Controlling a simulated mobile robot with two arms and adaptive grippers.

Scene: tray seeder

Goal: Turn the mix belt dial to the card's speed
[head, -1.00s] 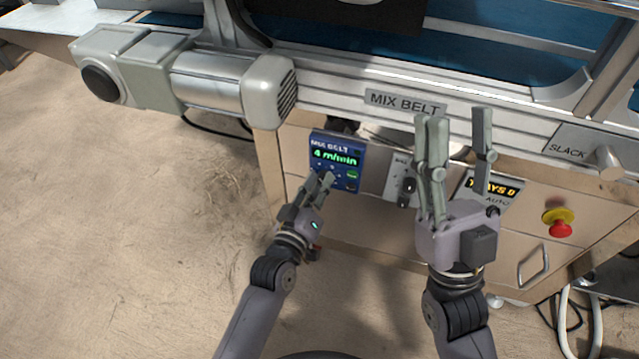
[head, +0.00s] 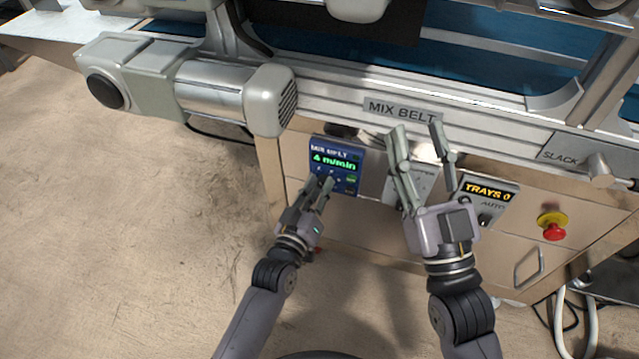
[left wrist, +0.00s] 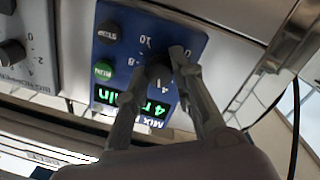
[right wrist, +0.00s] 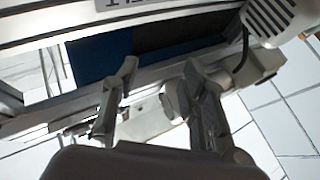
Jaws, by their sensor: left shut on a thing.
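The blue mix belt panel (head: 346,152) is on the front of the machine, and its green display reads 4 m/min. In the left wrist view the panel (left wrist: 108,62) appears upside down, with a dark dial (left wrist: 158,76) among printed numbers. My left gripper (head: 322,186) is at the panel, its fingers (left wrist: 153,74) shut on the dial, which they partly hide. My right gripper (head: 418,135) is open and empty, raised in front of the machine below the MIX BELT label (head: 402,110). No speed card can be made out.
A second panel (head: 398,182) sits behind my right gripper's fingers. To its right are a TRAYS display (head: 487,192) and a red stop button (head: 553,232) on yellow. A grey motor (head: 225,85) juts out above the blue panel.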

